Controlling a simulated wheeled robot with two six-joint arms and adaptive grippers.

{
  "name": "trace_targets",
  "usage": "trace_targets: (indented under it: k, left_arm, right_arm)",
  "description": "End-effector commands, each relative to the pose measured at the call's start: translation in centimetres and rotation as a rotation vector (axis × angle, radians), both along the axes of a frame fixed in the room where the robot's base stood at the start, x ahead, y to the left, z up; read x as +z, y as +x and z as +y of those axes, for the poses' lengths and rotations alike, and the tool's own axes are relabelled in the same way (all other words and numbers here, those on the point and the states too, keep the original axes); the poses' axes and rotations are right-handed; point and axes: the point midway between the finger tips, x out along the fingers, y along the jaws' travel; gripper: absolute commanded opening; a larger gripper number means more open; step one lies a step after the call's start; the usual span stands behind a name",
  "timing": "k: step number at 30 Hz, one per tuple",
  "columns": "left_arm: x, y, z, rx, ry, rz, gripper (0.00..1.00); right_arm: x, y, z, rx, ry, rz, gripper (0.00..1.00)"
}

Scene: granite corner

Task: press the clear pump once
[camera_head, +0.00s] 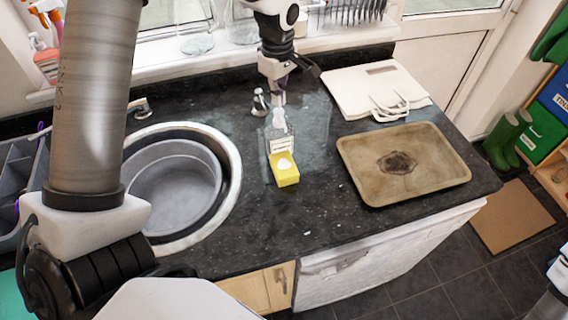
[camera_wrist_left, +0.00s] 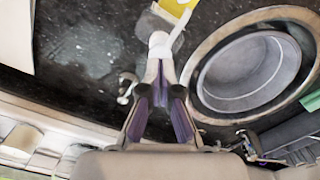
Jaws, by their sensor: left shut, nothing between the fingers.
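The clear pump (camera_head: 279,143) is a see-through bottle with a white pump head and a pale label. It stands upright on the dark granite counter. My left gripper (camera_head: 279,98) points down just above the pump head, shut and empty. In the left wrist view the closed fingertips (camera_wrist_left: 160,68) come right up to the white pump head (camera_wrist_left: 158,40). Whether they touch it, I cannot tell. The bottle's body is partly hidden behind the head there. My right gripper is out of view.
A yellow sponge (camera_head: 284,170) sits against the bottle's front. A round sink with a grey basin (camera_head: 175,190) lies left, a worn brown tray (camera_head: 403,164) right. A small metal fitting (camera_head: 260,103) stands close behind the pump.

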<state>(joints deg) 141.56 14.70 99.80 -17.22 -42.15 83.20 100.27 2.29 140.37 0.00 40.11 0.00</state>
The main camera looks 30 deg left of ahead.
Motion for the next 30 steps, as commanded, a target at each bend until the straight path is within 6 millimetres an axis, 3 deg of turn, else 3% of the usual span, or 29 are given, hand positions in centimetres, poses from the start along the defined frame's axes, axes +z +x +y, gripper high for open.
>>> trace_targets:
  k: [8,23,30]
  left_arm:
    - [0.1,0.0,0.0,0.000,0.000,0.000,0.00]
    - [5.9,0.0,0.0,0.000,0.000,-0.001,0.00]
    - [6.0,0.0,0.0,0.000,0.000,0.000,0.00]
  right_arm:
    - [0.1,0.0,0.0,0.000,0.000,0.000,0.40]
    - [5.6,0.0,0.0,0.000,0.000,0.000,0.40]
    - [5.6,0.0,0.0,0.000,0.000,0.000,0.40]
